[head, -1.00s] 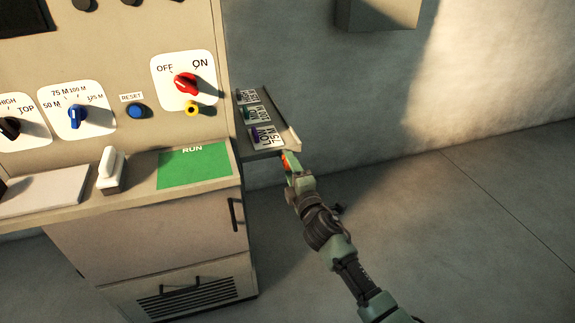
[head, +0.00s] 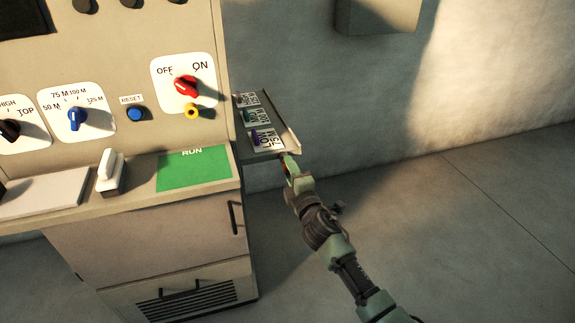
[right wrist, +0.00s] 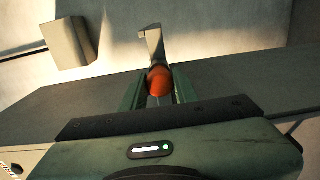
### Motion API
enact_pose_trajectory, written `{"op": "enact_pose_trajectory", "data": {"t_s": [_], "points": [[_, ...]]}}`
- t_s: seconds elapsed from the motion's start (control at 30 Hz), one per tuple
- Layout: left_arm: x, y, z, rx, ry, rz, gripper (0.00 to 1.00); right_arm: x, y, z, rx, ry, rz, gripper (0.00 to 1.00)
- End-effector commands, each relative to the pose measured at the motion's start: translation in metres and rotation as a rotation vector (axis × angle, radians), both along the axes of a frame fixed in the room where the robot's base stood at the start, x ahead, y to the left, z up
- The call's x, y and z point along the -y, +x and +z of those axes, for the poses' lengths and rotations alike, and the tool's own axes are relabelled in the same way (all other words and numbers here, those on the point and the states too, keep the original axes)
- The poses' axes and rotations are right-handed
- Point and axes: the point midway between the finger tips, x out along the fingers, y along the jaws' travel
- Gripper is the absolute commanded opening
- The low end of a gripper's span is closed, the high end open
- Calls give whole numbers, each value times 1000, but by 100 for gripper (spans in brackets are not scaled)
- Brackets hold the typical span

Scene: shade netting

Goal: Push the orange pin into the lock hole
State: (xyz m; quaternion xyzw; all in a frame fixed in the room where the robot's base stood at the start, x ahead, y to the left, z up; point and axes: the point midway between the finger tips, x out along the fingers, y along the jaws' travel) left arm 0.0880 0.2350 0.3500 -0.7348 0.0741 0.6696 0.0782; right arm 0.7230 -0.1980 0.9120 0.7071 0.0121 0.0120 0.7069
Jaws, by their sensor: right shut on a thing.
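My right gripper (head: 289,166) is by the front corner of the small side shelf, to the right of the control cabinet. In the right wrist view the gripper (right wrist: 158,88) is shut on the orange pin (right wrist: 159,80), whose rounded orange end shows between the fingers. In the head view the pin is mostly hidden by the gripper. A yellow ring with a dark hole (head: 192,111), apparently the lock hole, sits on the cabinet face just below the red OFF/ON switch (head: 186,86). The gripper is apart from it, lower and to the right. My left gripper is out of view.
The side shelf (head: 287,122) holds several labelled tags (head: 264,140). The cabinet ledge carries a white-handled block (head: 111,172) and a green RUN panel (head: 194,168). A grey wall box (head: 378,15) hangs at upper right. The floor to the right is clear.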

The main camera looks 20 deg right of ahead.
Motion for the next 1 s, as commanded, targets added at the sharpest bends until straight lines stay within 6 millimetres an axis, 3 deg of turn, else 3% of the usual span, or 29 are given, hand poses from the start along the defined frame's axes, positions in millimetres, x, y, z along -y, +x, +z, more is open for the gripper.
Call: {"op": "enact_pose_trajectory", "data": {"t_s": [1.0], "points": [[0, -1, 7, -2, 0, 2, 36, 1, -19, 0, -1, 0, 0, 0]]}}
